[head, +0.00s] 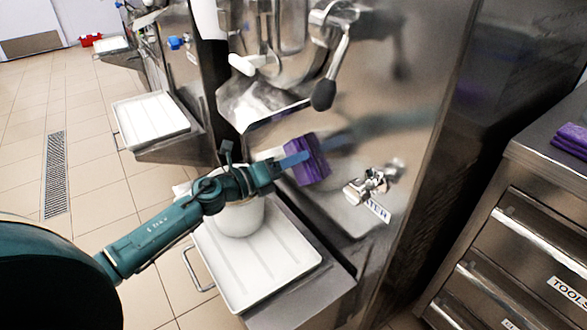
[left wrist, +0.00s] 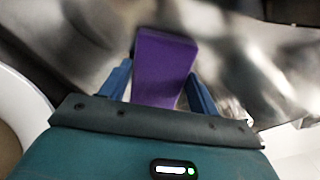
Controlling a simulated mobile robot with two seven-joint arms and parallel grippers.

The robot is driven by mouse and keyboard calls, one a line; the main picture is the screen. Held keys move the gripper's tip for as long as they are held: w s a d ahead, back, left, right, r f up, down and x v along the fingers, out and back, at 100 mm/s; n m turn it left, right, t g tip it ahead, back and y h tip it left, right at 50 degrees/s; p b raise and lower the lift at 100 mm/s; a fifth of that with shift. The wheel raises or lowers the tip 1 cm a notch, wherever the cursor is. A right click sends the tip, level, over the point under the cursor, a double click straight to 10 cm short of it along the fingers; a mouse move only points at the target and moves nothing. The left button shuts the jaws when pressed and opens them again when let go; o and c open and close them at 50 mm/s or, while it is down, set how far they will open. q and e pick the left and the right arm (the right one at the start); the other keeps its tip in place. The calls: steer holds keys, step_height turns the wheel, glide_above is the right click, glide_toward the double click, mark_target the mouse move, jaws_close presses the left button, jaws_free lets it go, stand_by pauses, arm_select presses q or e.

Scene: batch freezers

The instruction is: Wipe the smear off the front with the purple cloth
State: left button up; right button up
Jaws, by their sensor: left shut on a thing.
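The purple cloth (head: 307,160) is a folded block held in my left gripper (head: 288,162). My left gripper is shut on it, with a blue finger on each side of the cloth (left wrist: 163,66) in the left wrist view. The cloth is at the steel front (head: 390,120) of the batch freezer, below the spout and left of the tap; whether it touches the front I cannot tell. I cannot make out a smear; reflections cover the steel, and the cloth hides the part behind it. My right gripper is not in view.
A lever with a black knob (head: 323,95) and a small tap (head: 372,184) stick out from the front. A white bucket (head: 240,218) stands on a white tray (head: 262,270) below my left arm. A drawer cabinet (head: 540,220) with another purple cloth (head: 572,139) stands at right.

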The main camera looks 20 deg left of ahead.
arm_select(q)
steer(key=shift+a, duration=0.1)
steer(key=shift+b+v, duration=0.5)
steer(key=shift+v, duration=2.45)
steer(key=shift+v, duration=1.45)
